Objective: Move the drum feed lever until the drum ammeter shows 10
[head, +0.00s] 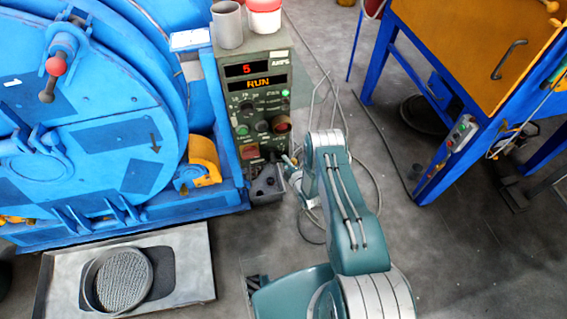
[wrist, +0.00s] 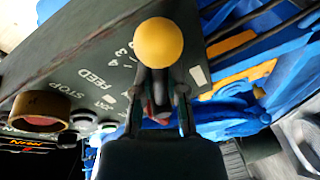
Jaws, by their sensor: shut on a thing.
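The drum feed lever has a yellow ball knob (wrist: 158,42) and a dark stem. It stands beside a dark panel (wrist: 75,70) marked FEED with a number scale in the wrist view. My gripper (wrist: 160,108) is shut on the lever's stem, below the knob, with one finger on each side. The drum ammeter (head: 247,70) on the green control box shows a red 5 beside the word AMPS in the head view. A display under it reads RUN (head: 258,84). In the head view my arm hides most of the lever area.
The control box (head: 240,110) carries knobs and buttons, with a grey cup (head: 227,25) and a red-lidded jar (head: 264,18) on top. The blue drum machine (head: 90,120) stands at left. A tray (head: 195,265) with a round sieve lies on the floor. Cables run across the floor behind my arm.

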